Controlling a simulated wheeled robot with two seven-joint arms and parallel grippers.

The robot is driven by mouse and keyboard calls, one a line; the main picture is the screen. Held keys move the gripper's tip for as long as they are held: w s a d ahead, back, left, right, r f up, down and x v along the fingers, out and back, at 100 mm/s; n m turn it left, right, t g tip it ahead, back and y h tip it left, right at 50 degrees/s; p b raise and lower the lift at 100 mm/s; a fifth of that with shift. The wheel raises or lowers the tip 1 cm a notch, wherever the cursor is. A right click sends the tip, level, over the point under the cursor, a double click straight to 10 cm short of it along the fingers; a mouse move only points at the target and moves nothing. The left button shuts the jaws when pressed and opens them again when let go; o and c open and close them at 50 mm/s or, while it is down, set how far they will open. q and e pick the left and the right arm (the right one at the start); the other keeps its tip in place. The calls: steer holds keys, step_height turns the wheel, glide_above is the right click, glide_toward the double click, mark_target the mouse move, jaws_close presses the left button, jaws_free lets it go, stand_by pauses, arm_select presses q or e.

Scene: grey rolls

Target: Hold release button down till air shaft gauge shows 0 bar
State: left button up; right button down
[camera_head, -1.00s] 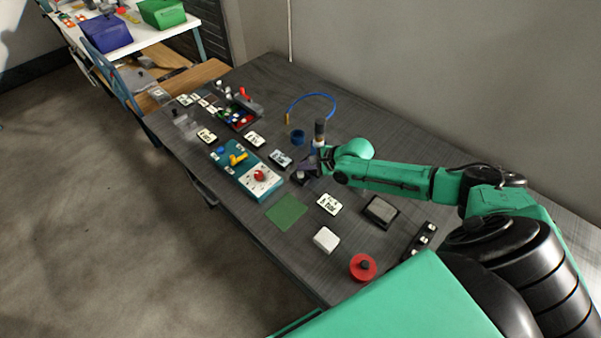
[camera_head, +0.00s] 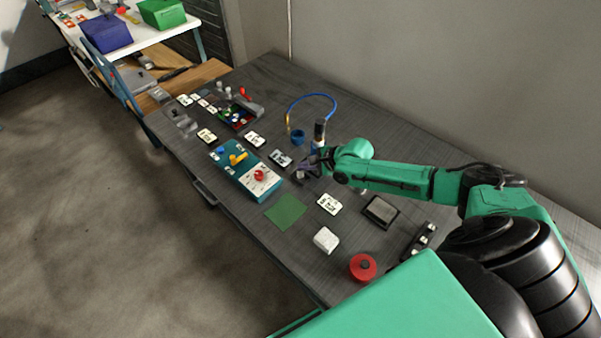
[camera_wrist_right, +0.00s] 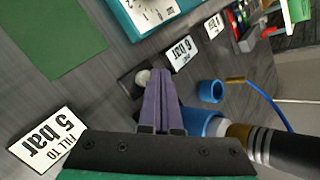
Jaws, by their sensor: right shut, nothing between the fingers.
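My right gripper (camera_wrist_right: 158,74) is shut and empty. Its purple fingertips are right beside a pale round knob (camera_wrist_right: 142,77) on a small dark block (camera_wrist_right: 127,84), apparently the release button; I cannot tell whether they touch or press it. In the head view the right gripper (camera_head: 301,172) covers most of that block. A teal box (camera_head: 234,172) has a white dial face (camera_head: 261,181) with a red knob; its reading is too small to tell. A dark cylinder with a blue collar (camera_wrist_right: 204,122) stands right of the fingers. My left gripper is not in view.
A blue hose (camera_head: 316,95) with a brass end and a blue ring (camera_head: 298,137) lie behind the gripper. A "fill to 5 bar" card (camera_wrist_right: 45,140), green mat (camera_head: 287,211), white block (camera_head: 326,239) and red disc (camera_head: 362,267) lie nearer. The table's front left strip is bare.

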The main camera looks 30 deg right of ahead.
steer(key=shift+f, duration=0.15)
steer(key=shift+f, duration=0.25)
steer(key=shift+f, duration=0.55)
stand_by(2.5)
stand_by(1.1)
steer(key=shift+r+p, duration=0.9)
steer(key=shift+r, duration=0.05)
step_height(320, 180, up, 5)
steer(key=p, duration=0.5)
steer(key=shift+p, duration=0.3)
